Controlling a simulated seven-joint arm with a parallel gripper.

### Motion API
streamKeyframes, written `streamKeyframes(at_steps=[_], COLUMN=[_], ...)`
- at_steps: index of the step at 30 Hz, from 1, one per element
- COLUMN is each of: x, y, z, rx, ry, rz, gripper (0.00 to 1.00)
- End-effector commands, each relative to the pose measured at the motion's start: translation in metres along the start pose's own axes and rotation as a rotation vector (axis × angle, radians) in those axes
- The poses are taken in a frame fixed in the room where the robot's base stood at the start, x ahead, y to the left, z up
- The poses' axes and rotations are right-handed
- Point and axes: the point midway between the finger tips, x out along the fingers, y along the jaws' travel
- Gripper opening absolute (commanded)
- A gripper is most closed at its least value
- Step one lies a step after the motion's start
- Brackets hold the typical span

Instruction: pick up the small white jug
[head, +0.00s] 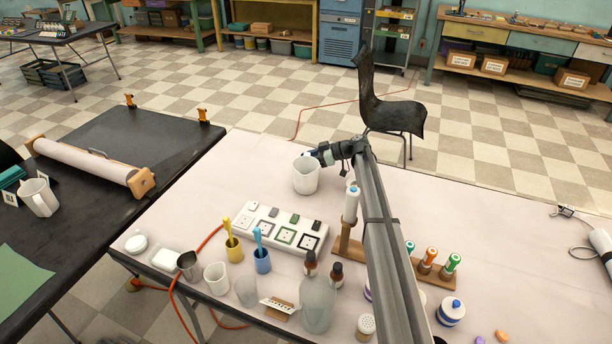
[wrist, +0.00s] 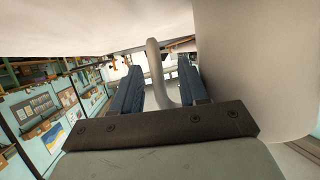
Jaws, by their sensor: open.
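A white jug (head: 305,178) stands upright on the pale table near its far edge. My gripper (head: 313,154) is at its upper right side. In the wrist view, the jug's pale body (wrist: 245,60) fills the right, and its curved handle (wrist: 153,58) passes between the two blue fingers of my gripper (wrist: 160,70). The fingers are open, with a gap showing on both sides of the handle. In the head view, the handle is hidden by my gripper. A smaller white cup-like vessel (head: 216,278) stands at the near left of the table.
A white power strip (head: 276,229) lies nearer than the jug. Yellow (head: 234,248) and blue (head: 262,260) cups with brushes, bottles and a wooden bottle rack (head: 348,247) crowd the near side. A larger white pitcher (head: 40,198) stands on the black table. Table left of the jug is clear.

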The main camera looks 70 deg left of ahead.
Motion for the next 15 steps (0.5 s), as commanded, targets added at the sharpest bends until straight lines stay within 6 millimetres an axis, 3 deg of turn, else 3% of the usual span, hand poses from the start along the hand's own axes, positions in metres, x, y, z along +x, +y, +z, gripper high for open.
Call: streamKeyframes(at_steps=[3, 15], x=[-0.0005, -0.0008], y=[0.0, -0.0001], z=[-0.0001, -0.0003], rx=[0.0, 0.0], ry=[0.0, 0.0], rz=[0.0, 0.0], gripper=[0.42, 0.04])
